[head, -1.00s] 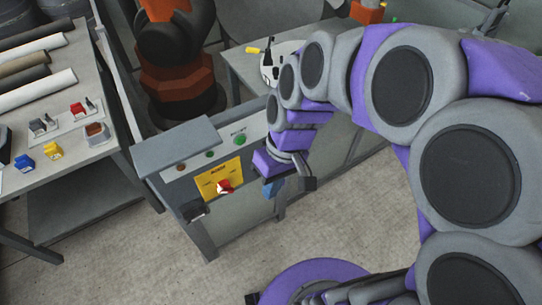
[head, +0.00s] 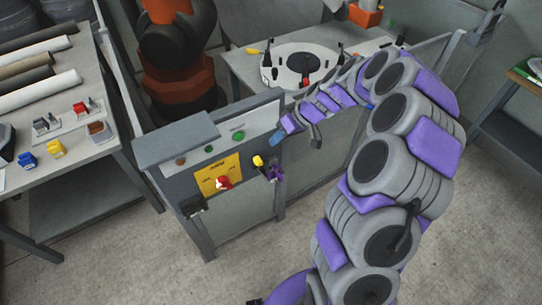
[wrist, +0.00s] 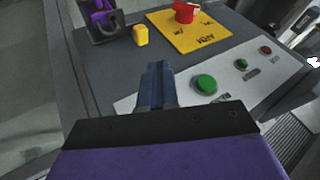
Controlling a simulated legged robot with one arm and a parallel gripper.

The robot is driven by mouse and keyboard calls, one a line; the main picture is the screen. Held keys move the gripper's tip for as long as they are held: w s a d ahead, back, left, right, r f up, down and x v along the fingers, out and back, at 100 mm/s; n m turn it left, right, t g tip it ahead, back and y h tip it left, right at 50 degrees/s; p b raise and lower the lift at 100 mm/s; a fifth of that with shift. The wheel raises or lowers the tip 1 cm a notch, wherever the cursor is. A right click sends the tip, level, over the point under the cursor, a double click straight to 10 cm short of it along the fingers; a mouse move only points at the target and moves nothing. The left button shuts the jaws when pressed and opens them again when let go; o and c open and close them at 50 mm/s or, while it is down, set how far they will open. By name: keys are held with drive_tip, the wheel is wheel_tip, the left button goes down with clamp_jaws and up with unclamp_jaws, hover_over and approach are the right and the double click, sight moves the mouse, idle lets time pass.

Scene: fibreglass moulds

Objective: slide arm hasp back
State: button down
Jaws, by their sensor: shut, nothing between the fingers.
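The control box (head: 217,150) has a yellow plate (head: 212,170), lettered ARM in the wrist view, with a red rotary knob (head: 222,184). To its right a yellow block (head: 258,161) sits on the panel; it also shows in the wrist view (wrist: 140,35). Beside it a purple padlock-like piece (head: 273,173) sits in a dark bracket (wrist: 98,24). I cannot tell exactly which part is the hasp. My gripper (head: 274,139) is shut and empty at the panel's upper right edge. In the wrist view its blue fingertips (wrist: 156,72) are apart from the yellow block.
Green buttons (head: 239,136) line the panel's white strip near my gripper. A round white mould (head: 300,62) stands on the table behind. An orange robot (head: 178,80) stands behind the box. A table with rolls and small blocks (head: 45,125) is at left.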

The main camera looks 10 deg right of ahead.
sight(255, 160)
drive_tip(key=shift+t, duration=0.4)
drive_tip(key=d+f, duration=0.1)
drive_tip(key=w+d+f, duration=0.1)
drive_tip(key=d+f, duration=0.1)
drive_tip(key=shift+w+d+f, duration=0.3)
drive_tip(key=shift+d+f, duration=0.05)
drive_tip(key=b+x, duration=0.2)
drive_tip(key=x, duration=0.8)
drive_tip(key=a, duration=0.1)
drive_tip(key=s+a+b, duration=0.1)
drive_tip(key=a, duration=0.1)
drive_tip(key=a+b, duration=0.1)
drive_tip(key=a, duration=0.1)
drive_tip(key=shift+s+a, duration=0.2)
drive_tip(key=shift+s, duration=0.15)
drive_tip(key=shift+d, duration=0.1)
